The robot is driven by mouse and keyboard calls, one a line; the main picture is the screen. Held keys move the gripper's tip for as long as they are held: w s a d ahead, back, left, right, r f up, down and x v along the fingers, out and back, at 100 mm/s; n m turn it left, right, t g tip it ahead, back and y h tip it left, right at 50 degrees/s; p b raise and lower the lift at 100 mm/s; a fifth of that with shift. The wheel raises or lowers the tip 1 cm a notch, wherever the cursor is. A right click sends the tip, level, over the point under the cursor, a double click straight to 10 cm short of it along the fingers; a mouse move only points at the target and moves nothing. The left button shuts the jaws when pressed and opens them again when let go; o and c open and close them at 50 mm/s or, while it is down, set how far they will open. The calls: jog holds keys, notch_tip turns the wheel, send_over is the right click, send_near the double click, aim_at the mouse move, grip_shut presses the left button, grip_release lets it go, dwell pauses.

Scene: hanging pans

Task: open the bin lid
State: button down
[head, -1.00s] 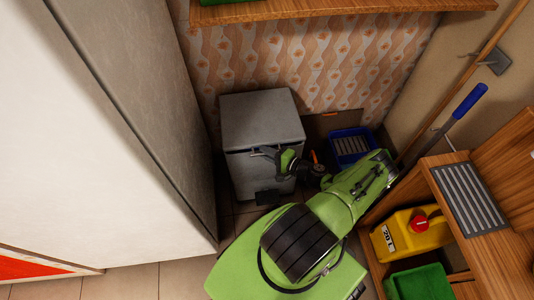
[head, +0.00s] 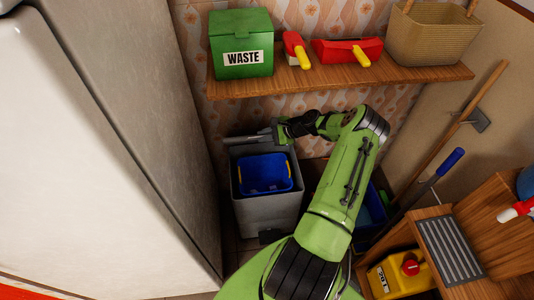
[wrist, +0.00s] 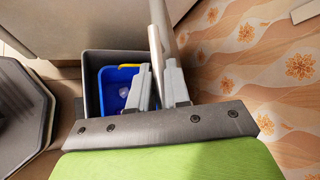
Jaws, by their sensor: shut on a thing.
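The grey bin (head: 252,215) stands on the floor between the big pale cabinet and the wooden unit. Its top is open and a blue inner bucket (head: 264,185) shows inside. The lid (head: 247,139) is raised at the back of the bin and shows nearly edge-on. My gripper (head: 278,132) is at the lid's right end, above the bin's back edge. In the wrist view my gripper (wrist: 158,88) is shut on the lid (wrist: 160,22), whose thin edge runs between the fingers. The bin (wrist: 92,75) and blue bucket (wrist: 108,90) show beside them.
A wooden shelf (head: 340,80) hangs just above my gripper. It bears a green WASTE box (head: 240,40), red dustpan items (head: 345,50) and a basket (head: 435,35). The pale cabinet (head: 90,150) is close on the left. A yellow jerrycan (head: 400,278) sits at right.

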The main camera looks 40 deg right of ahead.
jog(key=shift+w+d+r+b, duration=0.15)
jog(key=shift+w+d+r, duration=0.35)
jog(key=shift+w, duration=0.2)
jog(key=shift+w+d+r+b, duration=0.15)
jog(key=shift+w+d+r, duration=0.4)
jog(key=shift+w, duration=0.2)
jog(key=shift+w+d+r+b, duration=0.15)
jog(key=shift+w+d+r, duration=0.35)
jog(key=shift+w, duration=0.2)
jog(key=c, duration=1.2)
grip_release()
